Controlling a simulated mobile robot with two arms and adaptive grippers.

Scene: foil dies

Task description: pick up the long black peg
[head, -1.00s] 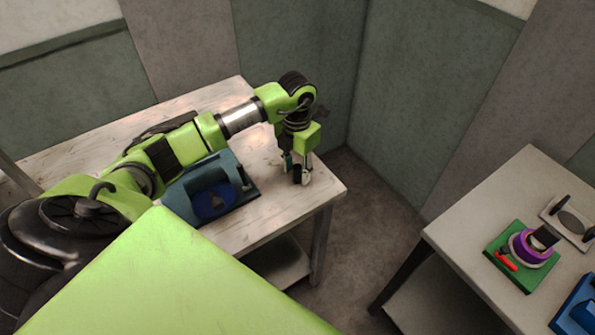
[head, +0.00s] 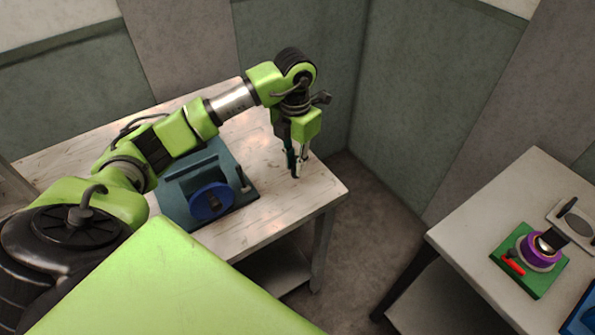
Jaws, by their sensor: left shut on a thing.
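My left gripper (head: 297,160) points down above the front right corner of the left table (head: 262,222). It is shut on a dark, slim piece, the long black peg (head: 295,172), whose lower end shows just below the fingertips. The fingers hide most of the peg, and I cannot tell whether its lower end touches the table. My right gripper is not in view.
A blue fixture (head: 178,192) with a round blue disc (head: 210,203) stands left of the gripper. On the right table (head: 465,245) are a green base (head: 537,283) with a purple ring, a pale plate (head: 558,212) and a blue part (head: 583,318). A floor gap separates the tables.

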